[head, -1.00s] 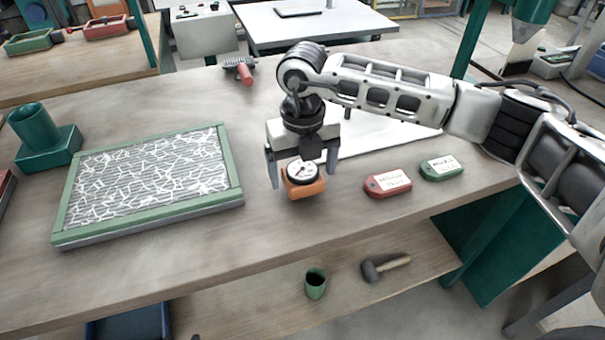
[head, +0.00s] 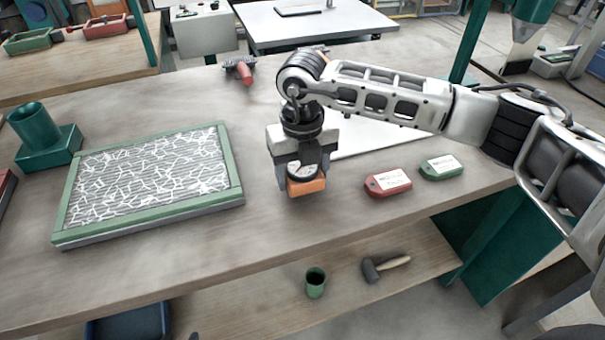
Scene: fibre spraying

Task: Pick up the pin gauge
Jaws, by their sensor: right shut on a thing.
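The pin gauge (head: 306,187) has an orange body and a round white dial, partly hidden by the fingers. It is at the middle of the workbench in the head view. My right gripper (head: 302,178) points down from above and is shut on the gauge, one finger on each side. I cannot tell whether the gauge touches the bench top. My left gripper is not in view.
A green-framed tray (head: 238,175) with a white fibre pattern lies to the left. A red tag (head: 387,183) and a green tag (head: 441,167) lie to the right. A red-handled tool (head: 243,70) lies behind. A green cup (head: 315,283) and a mallet (head: 385,267) are on the lower shelf.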

